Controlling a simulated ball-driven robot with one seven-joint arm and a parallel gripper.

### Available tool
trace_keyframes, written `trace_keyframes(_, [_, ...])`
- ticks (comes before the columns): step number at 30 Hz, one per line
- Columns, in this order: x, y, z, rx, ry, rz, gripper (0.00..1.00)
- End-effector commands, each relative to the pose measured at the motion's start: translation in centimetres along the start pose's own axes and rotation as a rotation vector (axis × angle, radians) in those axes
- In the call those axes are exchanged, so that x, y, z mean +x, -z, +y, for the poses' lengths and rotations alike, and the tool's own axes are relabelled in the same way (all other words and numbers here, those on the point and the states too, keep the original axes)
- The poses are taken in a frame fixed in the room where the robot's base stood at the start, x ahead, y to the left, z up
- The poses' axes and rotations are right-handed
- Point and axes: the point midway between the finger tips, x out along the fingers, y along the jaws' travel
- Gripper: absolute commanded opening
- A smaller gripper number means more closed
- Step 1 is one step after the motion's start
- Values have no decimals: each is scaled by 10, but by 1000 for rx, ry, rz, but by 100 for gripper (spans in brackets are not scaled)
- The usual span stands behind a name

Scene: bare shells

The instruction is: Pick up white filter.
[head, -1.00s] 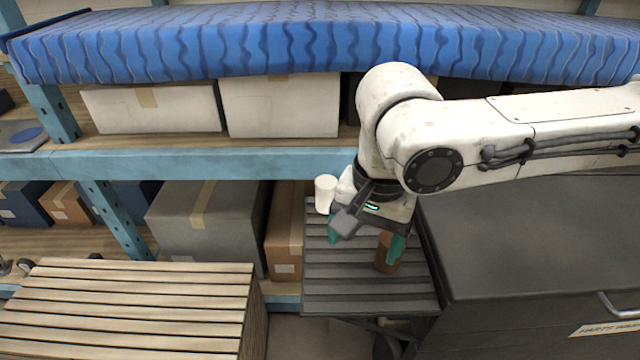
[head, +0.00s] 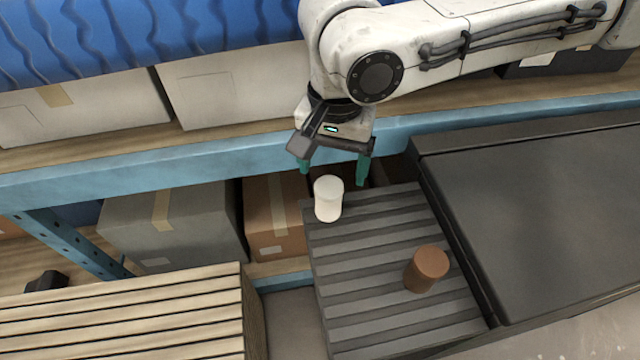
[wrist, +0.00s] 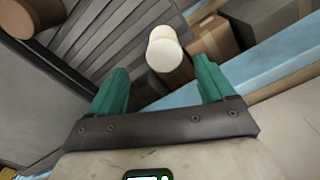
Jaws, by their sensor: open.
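The white filter (head: 328,199) is a small white cylinder standing upright near the far left corner of the grey slatted surface (head: 390,325). In the wrist view the white filter (wrist: 166,52) appears ahead of and between the green fingertips. My gripper (head: 335,172) is open and empty, just behind and above the filter in the head view. In the wrist view my gripper (wrist: 160,78) has its fingers wide apart, with nothing between them. I cannot tell the exact gap to the filter.
A brown cylinder (head: 427,268) stands on the slatted surface, nearer the front right. A dark cabinet (head: 540,200) borders the surface on the right. A blue shelf beam (head: 200,157) runs behind, with boxes below. A wooden slatted crate (head: 120,318) stands at the left.

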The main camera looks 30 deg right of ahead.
Motion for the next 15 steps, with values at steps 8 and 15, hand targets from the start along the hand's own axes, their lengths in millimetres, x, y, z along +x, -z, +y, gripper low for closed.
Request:
trace_keyframes(8, [41,0,0,-1,-2,-1,82])
trace_keyframes(15, [58,2,-2,-1,-2,-1,82])
